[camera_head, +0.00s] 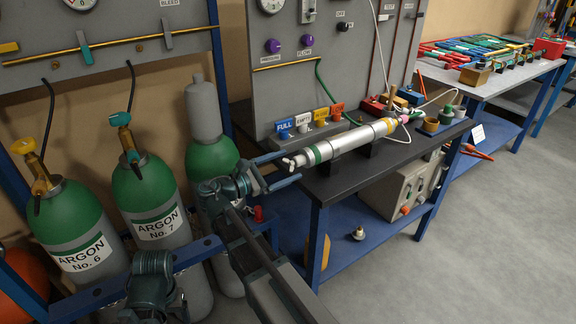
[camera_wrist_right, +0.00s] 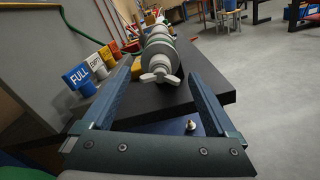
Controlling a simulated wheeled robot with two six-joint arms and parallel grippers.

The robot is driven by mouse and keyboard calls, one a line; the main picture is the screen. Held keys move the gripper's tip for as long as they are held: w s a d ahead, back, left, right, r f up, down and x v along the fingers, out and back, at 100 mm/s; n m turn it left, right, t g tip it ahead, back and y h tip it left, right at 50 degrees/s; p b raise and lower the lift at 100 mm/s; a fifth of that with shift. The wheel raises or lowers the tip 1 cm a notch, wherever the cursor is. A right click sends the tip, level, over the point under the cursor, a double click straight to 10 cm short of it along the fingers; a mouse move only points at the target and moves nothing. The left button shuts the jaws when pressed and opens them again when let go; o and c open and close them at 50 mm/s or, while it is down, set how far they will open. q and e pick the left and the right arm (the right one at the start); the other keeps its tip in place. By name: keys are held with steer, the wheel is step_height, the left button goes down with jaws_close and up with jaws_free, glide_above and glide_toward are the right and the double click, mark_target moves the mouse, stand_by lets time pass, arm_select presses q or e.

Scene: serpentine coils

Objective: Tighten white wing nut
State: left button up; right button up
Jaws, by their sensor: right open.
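In the right wrist view the fingers of my right gripper (camera_wrist_right: 164,60) lie on either side of the nut, with gaps to both. My left gripper (camera_head: 153,285) shows partly at the lower left; its fingers cannot be made out.
Green argon bottles (camera_head: 152,205) stand left of the bench. A grey panel (camera_head: 290,90) rises behind the bench (camera_head: 322,184). The floor (camera_head: 500,240) at right is clear.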

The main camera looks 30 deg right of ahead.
steer(key=shift+d, duration=0.6)
steer(key=c, duration=1.4)
steer(key=shift+m, duration=0.3)
steer(key=m, duration=0.4)
steer(key=shift+m, duration=0.3)
steer(key=m, duration=0.4)
steer(key=shift+m, duration=0.4)
steer(key=shift+f, duration=0.1)
